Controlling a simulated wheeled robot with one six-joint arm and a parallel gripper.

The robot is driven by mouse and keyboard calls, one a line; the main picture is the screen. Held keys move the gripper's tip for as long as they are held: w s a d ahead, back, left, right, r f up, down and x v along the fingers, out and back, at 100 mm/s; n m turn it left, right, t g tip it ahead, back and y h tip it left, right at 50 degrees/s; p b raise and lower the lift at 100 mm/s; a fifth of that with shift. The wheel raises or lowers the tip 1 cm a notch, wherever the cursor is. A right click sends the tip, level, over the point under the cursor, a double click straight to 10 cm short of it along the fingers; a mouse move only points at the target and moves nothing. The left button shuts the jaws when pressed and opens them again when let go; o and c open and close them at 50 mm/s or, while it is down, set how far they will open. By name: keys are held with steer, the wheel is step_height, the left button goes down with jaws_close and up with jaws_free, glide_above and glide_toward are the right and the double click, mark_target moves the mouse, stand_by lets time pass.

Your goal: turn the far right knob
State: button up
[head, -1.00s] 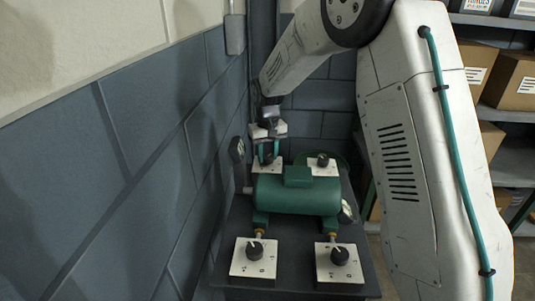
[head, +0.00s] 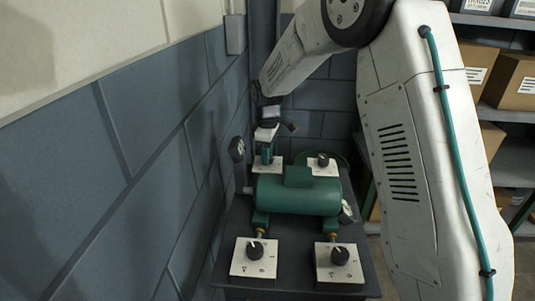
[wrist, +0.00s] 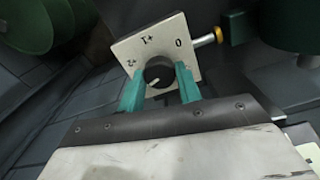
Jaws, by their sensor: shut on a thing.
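The far right knob (head: 322,159) is black and sits on a white plate behind the green casing (head: 298,193) in the head view; nothing touches it. My gripper (head: 266,158) is over the far left plate (head: 258,167), pointing down. In the wrist view, its two green fingers (wrist: 160,88) are on either side of a black knob (wrist: 158,72) and shut on it. That knob's white plate (wrist: 190,52) bears the marks 0, +1 and +2. In the head view my gripper hides this far left knob.
Two near knobs, left (head: 254,250) and right (head: 340,256), sit on white plates at the front of the dark table (head: 293,262). A block wall (head: 130,150) stands close on the left. Shelves with cardboard boxes (head: 515,80) are at the right.

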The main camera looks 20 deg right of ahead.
steer(key=shift+n, duration=1.2)
steer(key=o, duration=1)
steer(key=shift+r, duration=0.15)
step_height(320, 180, up, 7)
steer(key=shift+r, duration=0.3)
